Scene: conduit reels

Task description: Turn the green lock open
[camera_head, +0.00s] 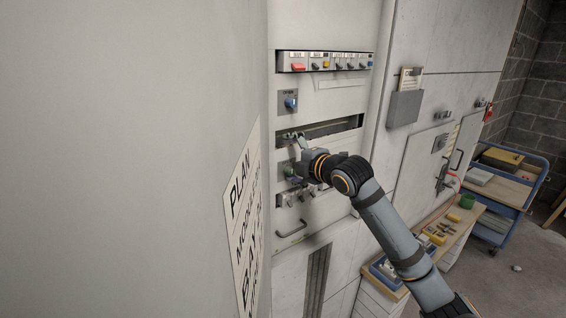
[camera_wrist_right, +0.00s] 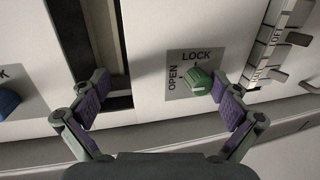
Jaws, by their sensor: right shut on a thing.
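The green lock (camera_wrist_right: 200,80) is a knob on a grey plate marked LOCK above it and OPEN to its left in the wrist view. In the head view the green lock (camera_head: 289,171) is partly hidden by my gripper. My right gripper (camera_head: 297,154) is at the panel; in the wrist view (camera_wrist_right: 160,97) its fingers are spread, one against the knob's right side, the other over the edge of a dark slot. I cannot tell exactly where the knob's pointer aims. My left gripper is not in view.
A blue knob (camera_head: 291,103) sits above the dark slot (camera_head: 335,129). A row of switches (camera_head: 325,62) is higher up. Small levers (camera_head: 300,196) and a handle (camera_head: 291,229) are below the lock. A bench (camera_head: 455,235) and blue cart (camera_head: 517,178) stand right.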

